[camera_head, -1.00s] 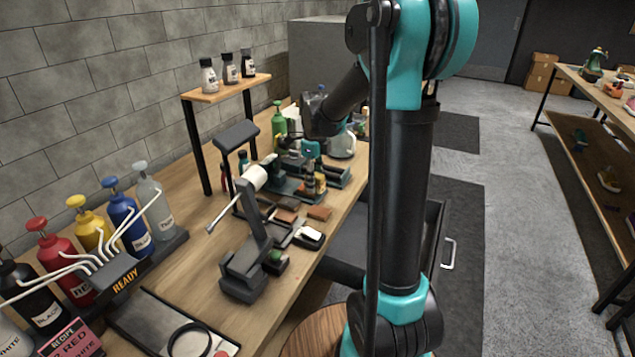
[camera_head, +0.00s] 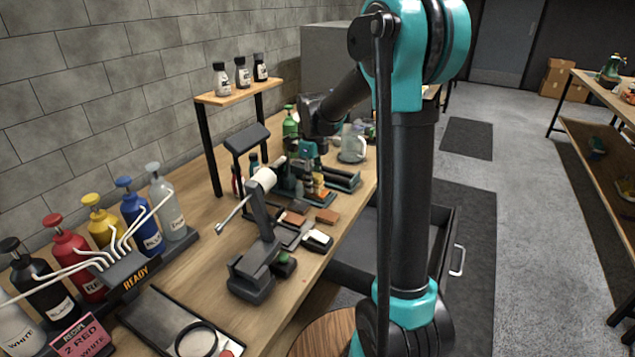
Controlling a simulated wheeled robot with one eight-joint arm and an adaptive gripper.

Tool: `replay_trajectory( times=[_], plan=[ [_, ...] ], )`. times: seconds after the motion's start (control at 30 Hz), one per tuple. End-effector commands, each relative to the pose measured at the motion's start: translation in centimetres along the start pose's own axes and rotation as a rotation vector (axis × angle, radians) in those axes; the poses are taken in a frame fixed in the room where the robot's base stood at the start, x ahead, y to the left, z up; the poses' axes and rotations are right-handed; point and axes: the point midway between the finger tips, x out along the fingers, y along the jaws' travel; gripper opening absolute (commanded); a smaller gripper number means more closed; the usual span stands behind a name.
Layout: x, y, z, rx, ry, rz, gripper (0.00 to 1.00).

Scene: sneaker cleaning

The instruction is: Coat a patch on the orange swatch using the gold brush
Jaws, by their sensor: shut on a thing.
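My gripper (camera_head: 308,150) is small and far off, over the crowded back part of the workbench. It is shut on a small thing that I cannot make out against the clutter. Two orange-brown flat pieces lie on the bench nearer to me, one at the right edge (camera_head: 327,216) and one beside it (camera_head: 293,218). I cannot tell which one is the orange swatch. I cannot pick out the gold brush. My gripper is beyond these pieces and apart from them.
A dark stand with a white roll (camera_head: 262,181) rises in mid-bench. Coloured pump bottles (camera_head: 145,230) line the wall side. A shelf (camera_head: 240,93) with small bottles stands behind. A glass kettle (camera_head: 353,143) is right of my gripper. An open drawer (camera_head: 425,240) juts out at right.

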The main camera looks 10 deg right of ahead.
Motion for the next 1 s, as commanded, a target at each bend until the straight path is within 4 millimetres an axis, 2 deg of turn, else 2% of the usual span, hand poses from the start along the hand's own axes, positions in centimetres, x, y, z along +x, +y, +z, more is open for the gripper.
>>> replay_trajectory(
  times=[0.03, 0.17, 1.0],
  plan=[
    [-0.3, -0.1, 1.6, -0.007, -0.021, -0.003, 0.1],
    [-0.3, -0.1, 1.3, -0.006, -0.02, -0.003, 0.1],
    [-0.5, -0.1, -4.5, -0.004, -0.014, -0.004, 0.1]
  ],
)
